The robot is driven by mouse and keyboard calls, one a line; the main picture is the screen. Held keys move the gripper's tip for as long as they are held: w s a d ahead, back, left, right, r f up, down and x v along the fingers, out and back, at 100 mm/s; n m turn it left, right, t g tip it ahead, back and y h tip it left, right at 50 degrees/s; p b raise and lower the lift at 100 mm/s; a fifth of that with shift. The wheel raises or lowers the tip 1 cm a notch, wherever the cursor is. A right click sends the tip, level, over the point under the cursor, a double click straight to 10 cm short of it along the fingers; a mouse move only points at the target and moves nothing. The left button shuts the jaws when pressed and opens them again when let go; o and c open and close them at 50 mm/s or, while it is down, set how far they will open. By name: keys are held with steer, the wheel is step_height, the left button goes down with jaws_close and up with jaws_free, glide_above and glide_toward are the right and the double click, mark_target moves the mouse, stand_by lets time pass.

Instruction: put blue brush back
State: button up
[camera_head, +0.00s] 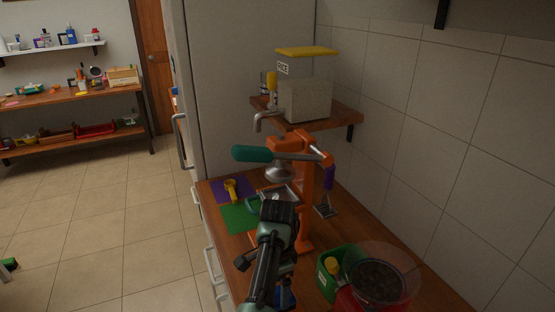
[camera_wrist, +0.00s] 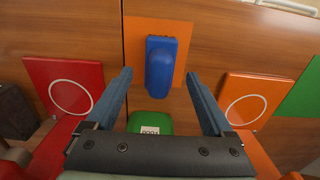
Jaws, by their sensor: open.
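The blue brush (camera_wrist: 160,66) is in the upper middle of the wrist view, long and rounded, with a dark edge at its far end. It overlaps an orange square (camera_wrist: 136,38) on the wood surface; I cannot tell whether it rests flat on it. My gripper (camera_wrist: 158,85) is open, with one finger on each side and the brush's near end between or just beyond the tips, not clasped. In the head view my arm reaches over the counter, and the fingers and brush cannot be made out clearly.
In the wrist view, a red square (camera_wrist: 70,88) and another orange square (camera_wrist: 248,97) carry white rings. A green labelled thing (camera_wrist: 150,124) lies below the brush. In the head view, an orange press (camera_head: 305,190) and a green box (camera_head: 328,281) crowd the counter (camera_head: 345,237).

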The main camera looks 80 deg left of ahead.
step_height(320, 180, up, 7)
steer(key=shift+r+b, duration=0.2)
steer(key=shift+b, duration=0.1)
stand_by(0.5)
